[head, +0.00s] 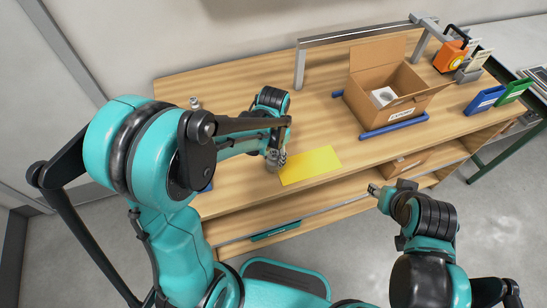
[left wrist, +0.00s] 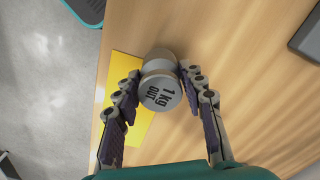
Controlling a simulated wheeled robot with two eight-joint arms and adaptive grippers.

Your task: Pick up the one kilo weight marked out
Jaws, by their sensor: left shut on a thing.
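The grey metal weight (left wrist: 161,92), with "1 kg OUT" on its top, is between the fingers of my left gripper (left wrist: 159,70) in the left wrist view. The fingers touch it on both sides. In the head view my left gripper (head: 276,158) is beside the yellow mat (head: 311,166), at its left end, and the weight is mostly hidden by the fingers. I cannot tell whether it rests on the table or hangs just above it. My right gripper (head: 376,190) is in front of the table edge, holding nothing visible; its fingers are too small to judge.
Blue bars lie near the box. An orange device (head: 449,57) and blue and green bins (head: 485,99) stand at right.

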